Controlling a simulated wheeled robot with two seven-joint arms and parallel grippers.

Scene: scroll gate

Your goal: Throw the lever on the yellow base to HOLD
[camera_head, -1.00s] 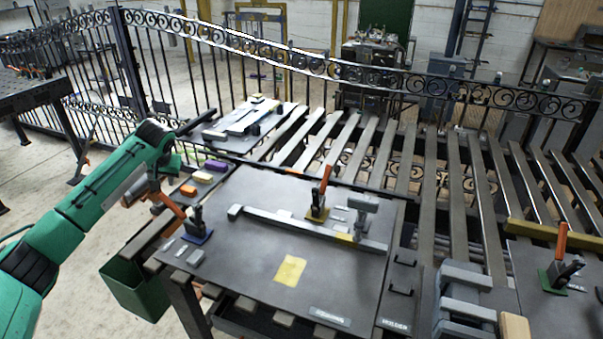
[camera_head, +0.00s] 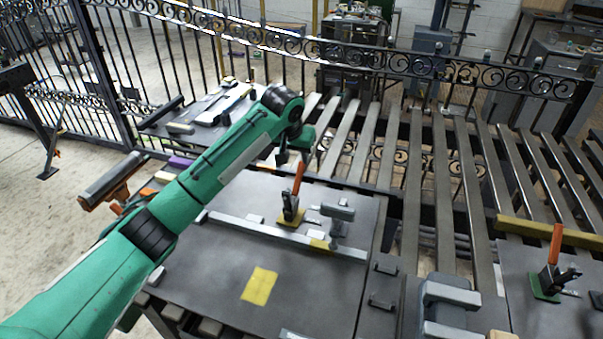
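The lever on the yellow base has a red-orange handle (camera_head: 299,178) that stands nearly upright, its top tilted slightly right. My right gripper is not in view. No HOLD label is readable.
A yellow patch (camera_head: 259,286) lies on the plate. Another orange-handled lever on a green base (camera_head: 545,287) is at far right. My arm covers the plate's left side. A scrollwork fence (camera_head: 400,60) runs behind.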

